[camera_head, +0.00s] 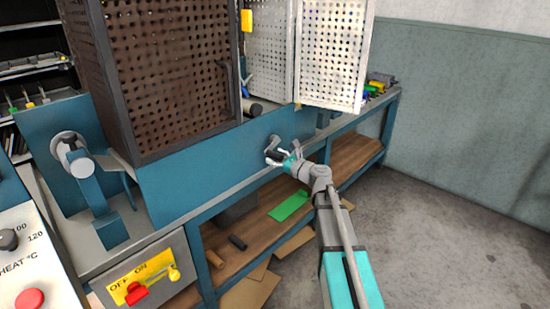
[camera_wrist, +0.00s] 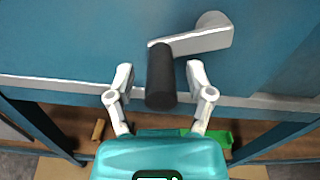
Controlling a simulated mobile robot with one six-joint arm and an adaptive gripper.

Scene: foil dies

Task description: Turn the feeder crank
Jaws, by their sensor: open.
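The feeder crank shows in the wrist view as a grey arm (camera_wrist: 205,41) on a round hub, with a black cylindrical handle (camera_wrist: 160,78) pointing toward me. The crank is mounted on the blue machine front. My gripper (camera_wrist: 160,80) is open, with one finger on each side of the black handle and visible gaps between. In the head view, my gripper (camera_head: 285,155) is at the crank (camera_head: 274,144), which it partly hides.
A perforated dark guard (camera_head: 165,70) and an open light perforated door (camera_head: 335,50) stand above the blue bench. A wooden lower shelf (camera_head: 350,155) holds a green sheet (camera_head: 289,206). An OFF/ON panel (camera_head: 145,280) is at front left. Open floor lies at right.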

